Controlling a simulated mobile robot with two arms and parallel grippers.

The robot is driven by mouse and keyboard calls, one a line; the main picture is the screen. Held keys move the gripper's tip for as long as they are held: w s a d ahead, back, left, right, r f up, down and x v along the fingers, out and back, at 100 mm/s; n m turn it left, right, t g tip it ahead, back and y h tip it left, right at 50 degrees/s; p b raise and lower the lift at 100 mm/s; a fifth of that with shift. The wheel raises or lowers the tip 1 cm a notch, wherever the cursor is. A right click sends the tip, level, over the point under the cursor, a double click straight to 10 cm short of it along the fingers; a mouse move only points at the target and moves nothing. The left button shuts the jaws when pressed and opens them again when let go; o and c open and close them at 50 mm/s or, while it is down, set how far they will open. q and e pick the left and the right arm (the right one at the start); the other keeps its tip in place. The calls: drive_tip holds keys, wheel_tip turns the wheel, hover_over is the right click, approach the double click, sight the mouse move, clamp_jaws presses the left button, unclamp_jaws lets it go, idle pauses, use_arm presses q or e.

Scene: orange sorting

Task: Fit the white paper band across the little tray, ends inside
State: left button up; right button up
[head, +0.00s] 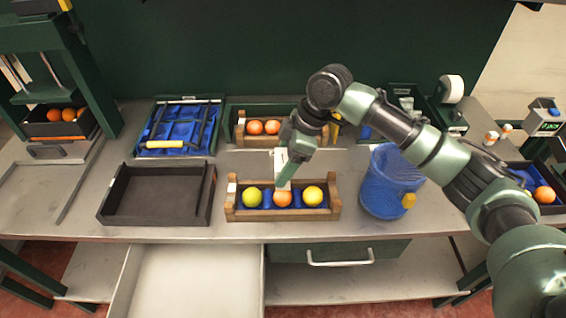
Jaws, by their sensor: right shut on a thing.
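The little wooden tray (283,215) stands near the bench's front edge. My right gripper (284,181) is above the tray's middle, pointing down, and is shut on the white paper band (280,157). The band hangs upright at the tray's back side, just behind the middle orange. My gripper hides part of it, and I cannot tell whether its lower end touches the tray. My left gripper is not in view.
A second wooden tray with oranges (264,127) stands behind. An empty dark tray (157,196) is left, and a blue mesh bin (386,188) is close on the right. A blue-lined crate (180,128) is back left. An open drawer (186,285) juts out below.

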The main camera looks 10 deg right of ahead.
sight(281, 192)
wheel_tip(281, 192, down, 3)
drive_tip(key=b, duration=0.3)
drive_tip(key=shift+f, duration=1.2)
drive_tip(key=shift+f+b, duration=0.5)
drive_tip(key=shift+f, duration=1.5)
drive_tip(key=shift+f, duration=0.15)
drive_tip(key=o, duration=1.5)
